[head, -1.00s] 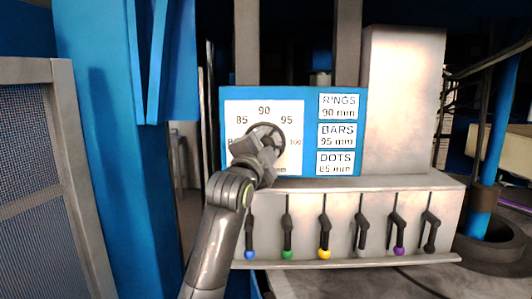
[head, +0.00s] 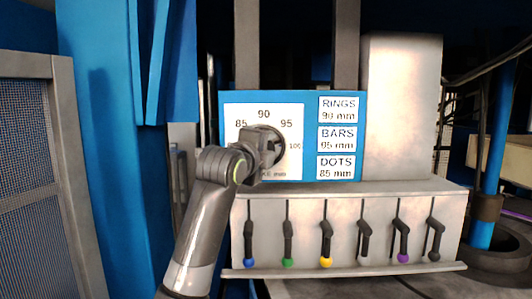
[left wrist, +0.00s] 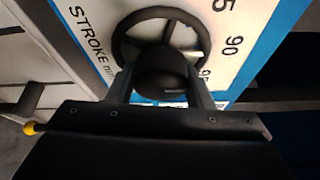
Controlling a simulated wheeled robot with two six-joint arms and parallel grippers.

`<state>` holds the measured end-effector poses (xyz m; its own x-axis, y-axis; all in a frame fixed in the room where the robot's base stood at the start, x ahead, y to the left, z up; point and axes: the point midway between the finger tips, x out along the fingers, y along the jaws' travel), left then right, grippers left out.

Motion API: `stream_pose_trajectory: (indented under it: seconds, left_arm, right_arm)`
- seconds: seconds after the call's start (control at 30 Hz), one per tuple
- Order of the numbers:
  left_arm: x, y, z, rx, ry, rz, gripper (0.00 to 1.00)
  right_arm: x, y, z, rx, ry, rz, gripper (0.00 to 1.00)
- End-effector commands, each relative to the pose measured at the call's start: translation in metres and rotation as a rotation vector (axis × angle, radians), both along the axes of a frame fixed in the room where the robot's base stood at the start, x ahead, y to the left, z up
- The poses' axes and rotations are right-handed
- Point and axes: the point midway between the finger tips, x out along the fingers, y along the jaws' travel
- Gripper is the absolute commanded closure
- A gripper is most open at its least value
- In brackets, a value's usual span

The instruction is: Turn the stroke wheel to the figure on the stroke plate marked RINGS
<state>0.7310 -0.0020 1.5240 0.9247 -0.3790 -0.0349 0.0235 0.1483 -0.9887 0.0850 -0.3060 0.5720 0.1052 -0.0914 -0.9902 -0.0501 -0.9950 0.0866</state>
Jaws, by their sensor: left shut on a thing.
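The dark round stroke wheel (head: 280,143) sits on the white stroke plate (head: 233,112), marked 85, 90, 95 and 100. My left gripper (head: 264,148) is at the wheel and covers much of it. In the left wrist view the wheel's rim (left wrist: 124,38) shows, and my fingers (left wrist: 162,88) are shut on its dark round hub (left wrist: 162,70). A light mark shows at the rim's right, on the side of 90 and 95; I cannot tell its exact figure. The RINGS label (head: 339,109) reads 90 mm. My right gripper is not in view.
Labels BARS 95 mm (head: 338,139) and DOTS 85 mm (head: 336,168) are below RINGS. Several levers with coloured knobs stand in slots on the grey panel (head: 306,228) below. A blue column (head: 110,150) and a mesh guard (head: 25,180) stand at the left.

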Motion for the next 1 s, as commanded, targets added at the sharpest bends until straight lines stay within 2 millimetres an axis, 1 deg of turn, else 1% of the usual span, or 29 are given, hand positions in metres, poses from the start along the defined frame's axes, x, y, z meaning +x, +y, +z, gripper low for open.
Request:
stream_pose_trajectory:
  seconds: [0.43, 0.47, 0.6, 0.87, 1.0]
  left_arm:
    - [0.0, 0.0014, 0.0035, 0.009, -0.009, 0.004, 0.76]
    - [0.0, 0.0014, 0.0035, 0.009, -0.009, 0.004, 0.51]
    - [-0.0001, 0.0011, 0.0027, 0.009, -0.007, 0.003, 0.32]
    - [-0.0003, 0.0005, 0.0015, 0.009, -0.004, 0.002, 0.32]
    - [-0.0053, 0.0026, 0.0005, 0.008, -0.005, 0.002, 0.32]
  right_arm:
    - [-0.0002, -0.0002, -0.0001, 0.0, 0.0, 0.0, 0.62]
    - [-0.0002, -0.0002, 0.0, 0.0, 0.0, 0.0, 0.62]
    - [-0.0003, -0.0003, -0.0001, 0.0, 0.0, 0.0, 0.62]
    - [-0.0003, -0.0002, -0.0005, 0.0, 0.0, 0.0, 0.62]
    - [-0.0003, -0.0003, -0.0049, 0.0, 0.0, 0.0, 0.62]
